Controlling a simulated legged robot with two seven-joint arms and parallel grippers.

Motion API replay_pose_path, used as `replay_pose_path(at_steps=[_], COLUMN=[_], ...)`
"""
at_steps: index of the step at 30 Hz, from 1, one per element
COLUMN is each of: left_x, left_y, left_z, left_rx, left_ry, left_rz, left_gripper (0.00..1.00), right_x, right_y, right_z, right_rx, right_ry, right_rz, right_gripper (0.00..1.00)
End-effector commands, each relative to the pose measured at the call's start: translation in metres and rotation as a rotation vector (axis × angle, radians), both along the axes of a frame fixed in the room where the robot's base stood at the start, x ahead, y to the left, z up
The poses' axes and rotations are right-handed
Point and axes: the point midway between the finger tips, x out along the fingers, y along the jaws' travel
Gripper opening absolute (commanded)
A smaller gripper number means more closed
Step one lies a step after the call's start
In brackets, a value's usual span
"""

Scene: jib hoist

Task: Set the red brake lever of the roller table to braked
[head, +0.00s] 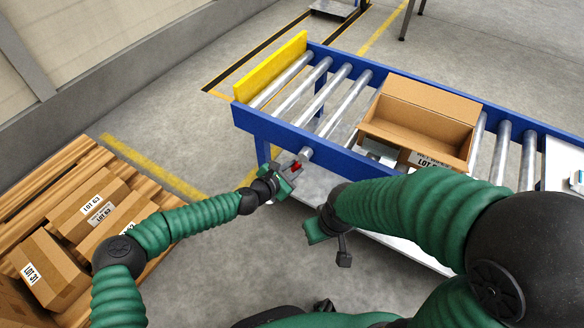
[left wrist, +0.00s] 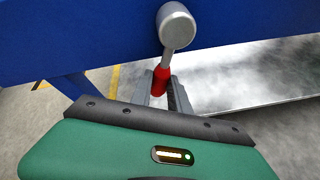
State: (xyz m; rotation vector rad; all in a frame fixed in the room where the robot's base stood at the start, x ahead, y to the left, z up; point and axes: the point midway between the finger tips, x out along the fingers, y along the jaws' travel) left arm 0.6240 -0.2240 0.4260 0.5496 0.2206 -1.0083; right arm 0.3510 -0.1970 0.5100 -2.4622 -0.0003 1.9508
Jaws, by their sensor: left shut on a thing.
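The red brake lever (head: 296,166) sits on the blue side rail of the roller table (head: 345,160), near its yellow end stop. In the left wrist view the lever's grey hub (left wrist: 174,25) is on the blue rail, and its red grip (left wrist: 161,80) hangs down, tilted slightly left. My left gripper (head: 292,171) is at the lever, its grey jaws (left wrist: 162,94) shut on the red grip. No braked marking is readable. My right gripper (head: 317,229) hangs in front of the table, apart from the lever; its jaws cannot be made out.
An open cardboard box (head: 420,120) stands on the rollers, right of the lever. A yellow end stop (head: 270,67) closes the table's left end. Lot boxes (head: 50,270) lie on a wooden pallet (head: 20,215) at the left. The floor between pallet and table is clear.

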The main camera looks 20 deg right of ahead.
Motion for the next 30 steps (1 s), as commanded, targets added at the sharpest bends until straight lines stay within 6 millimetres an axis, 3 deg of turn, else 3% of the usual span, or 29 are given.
replay_pose_path(at_steps=[13,14,18,30], left_x=[-0.0033,-0.0034,-0.0029,-0.005], left_y=[-0.0005,-0.0006,-0.0005,0.0069], left_z=[-0.0051,-0.0051,-0.0041,0.0045], left_rx=[-0.006,-0.006,-0.006,-0.007], left_ry=[0.019,0.02,0.017,0.014], left_rz=[-0.001,-0.001,-0.001,0.002], left_gripper=[0.0,0.24,0.43,0.43], right_x=[0.0,0.0,0.0,0.0], right_y=[0.0,0.0,0.0,0.0], right_z=[-0.0005,-0.0005,-0.0005,0.0067], right_rx=[0.0,0.0,0.0,0.0], right_ry=[0.0,0.0,0.0,0.0], right_rz=[0.0,0.0,0.0,0.0], right_gripper=[0.36,0.36,0.36,0.36])
